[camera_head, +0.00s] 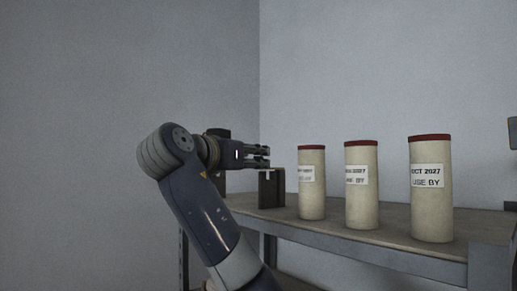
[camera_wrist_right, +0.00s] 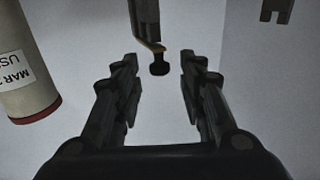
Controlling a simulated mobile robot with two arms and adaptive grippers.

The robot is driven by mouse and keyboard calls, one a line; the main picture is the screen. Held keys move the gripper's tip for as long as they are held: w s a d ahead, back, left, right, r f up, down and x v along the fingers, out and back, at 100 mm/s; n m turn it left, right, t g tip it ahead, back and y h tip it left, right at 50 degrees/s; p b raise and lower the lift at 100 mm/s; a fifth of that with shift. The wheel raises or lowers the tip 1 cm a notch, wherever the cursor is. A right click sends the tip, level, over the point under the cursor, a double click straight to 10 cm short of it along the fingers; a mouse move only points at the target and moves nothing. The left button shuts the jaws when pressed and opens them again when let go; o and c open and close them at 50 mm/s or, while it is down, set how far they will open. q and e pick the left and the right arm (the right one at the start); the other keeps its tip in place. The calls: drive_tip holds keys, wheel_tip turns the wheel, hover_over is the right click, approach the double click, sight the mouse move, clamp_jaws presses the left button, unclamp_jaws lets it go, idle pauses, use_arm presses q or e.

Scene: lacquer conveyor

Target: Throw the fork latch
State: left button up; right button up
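My right gripper (camera_head: 264,156) is in front of the shelf, level with the tops of the cylinders. In the right wrist view its two fingers (camera_wrist_right: 160,62) are spread apart and hold nothing. A brass-coloured lever (camera_wrist_right: 150,46) with a black knob (camera_wrist_right: 159,69) runs from a dark post (camera_wrist_right: 146,15); the knob shows between the fingertips, and I cannot tell whether they touch it. A dark notched, fork-shaped piece (camera_wrist_right: 277,9) shows at the upper right. In the head view a dark block (camera_head: 270,190) with a pale top strip stands just below the gripper. My left gripper is not seen.
Three cream cylinders with red lids stand in a row on the shelf (camera_head: 395,240): a near one (camera_head: 431,205), a middle one (camera_head: 362,200) and a far one (camera_head: 312,195). One cylinder also shows in the wrist view (camera_wrist_right: 22,90). Grey walls stand behind.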

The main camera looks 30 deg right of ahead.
sight(256, 158)
drive_tip(key=p+x, duration=0.1)
drive_tip(key=x, duration=0.1)
drive_tip(key=shift+w+d+r, duration=0.1)
drive_tip(key=shift+d+r, duration=0.05)
drive_tip(key=shift+d, duration=0.25)
drive_tip(key=shift+w+d, duration=0.3)
